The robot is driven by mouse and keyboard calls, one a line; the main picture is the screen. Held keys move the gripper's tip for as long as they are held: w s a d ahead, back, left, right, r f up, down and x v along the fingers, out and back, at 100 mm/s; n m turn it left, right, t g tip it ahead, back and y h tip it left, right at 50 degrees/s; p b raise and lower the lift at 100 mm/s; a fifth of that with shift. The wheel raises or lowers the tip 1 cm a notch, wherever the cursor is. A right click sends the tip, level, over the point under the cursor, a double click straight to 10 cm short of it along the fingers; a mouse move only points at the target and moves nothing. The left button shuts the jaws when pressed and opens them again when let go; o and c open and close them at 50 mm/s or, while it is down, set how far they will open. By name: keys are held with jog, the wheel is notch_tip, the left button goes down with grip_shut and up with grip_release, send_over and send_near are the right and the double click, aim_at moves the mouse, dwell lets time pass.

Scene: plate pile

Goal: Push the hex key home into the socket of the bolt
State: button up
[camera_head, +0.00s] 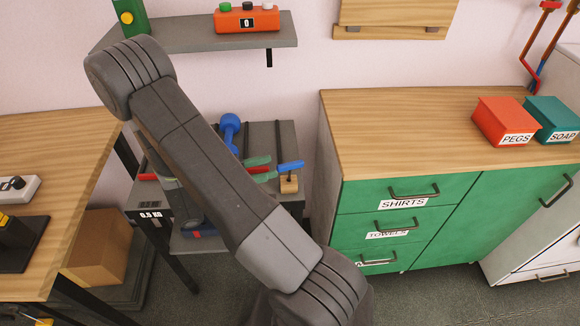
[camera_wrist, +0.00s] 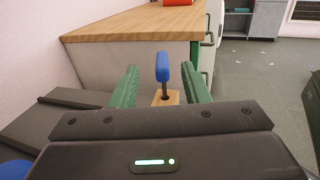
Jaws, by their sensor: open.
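The hex key (camera_head: 291,166) has a blue handle and a thin dark shaft. It stands on a small wooden block (camera_head: 289,186) at the right of a low grey stand (camera_head: 289,139). My gripper (camera_head: 270,167) has green fingers and is open just left of the blue handle. In the wrist view, the hex key (camera_wrist: 162,68) stands upright between the spread fingers of my gripper (camera_wrist: 160,78), with space on both sides. Its shaft goes down to the wooden block (camera_wrist: 172,97). The bolt and its socket are too small to make out.
A blue object (camera_head: 229,130) lies on the stand behind my arm. A wooden-topped cabinet (camera_head: 400,115) with green drawers rises close to the right. A wooden table (camera_head: 60,135) is at the left. A grey shelf (camera_head: 190,42) hangs on the wall above.

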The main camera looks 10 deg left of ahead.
aim_at(290, 164)
jog(key=shift+w+d+f, duration=0.1)
jog(key=shift+d+f, duration=0.25)
jog(key=shift+f, duration=0.15)
jog(key=shift+p+x, duration=0.6)
jog(key=shift+x, duration=2.8)
grip_shut()
